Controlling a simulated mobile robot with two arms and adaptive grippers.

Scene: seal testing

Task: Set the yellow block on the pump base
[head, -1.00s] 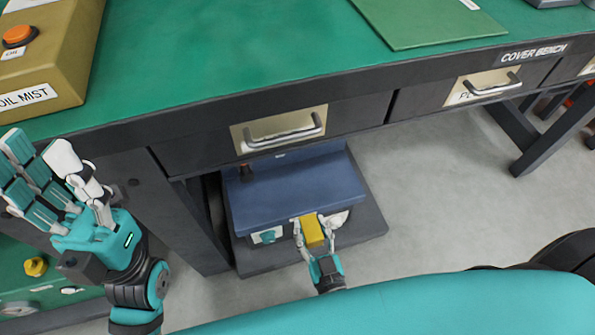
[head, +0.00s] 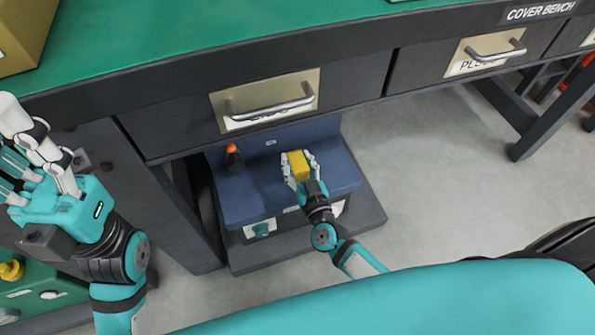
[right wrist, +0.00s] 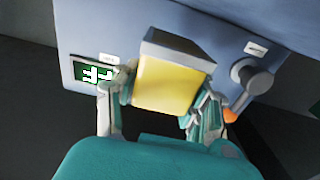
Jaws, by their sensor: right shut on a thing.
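My right gripper (head: 299,172) is shut on the yellow block (head: 299,163), with a finger on each side of it. In the head view it holds the block over the top of the blue pump base (head: 250,193) under the bench. In the right wrist view the yellow block (right wrist: 160,85) sits between the fingers (right wrist: 158,100), with a grey face at its far end and the blue pump base (right wrist: 85,30) behind it. I cannot tell whether block and base touch. My left gripper (head: 30,150) is open and empty at the far left.
The cover bench's dark front edge and drawers (head: 265,102) overhang the base. An orange-topped knob (head: 232,152) stands on the base's left side. The base rests on a dark plinth (head: 372,215). A bench leg is close at left; floor is clear at right.

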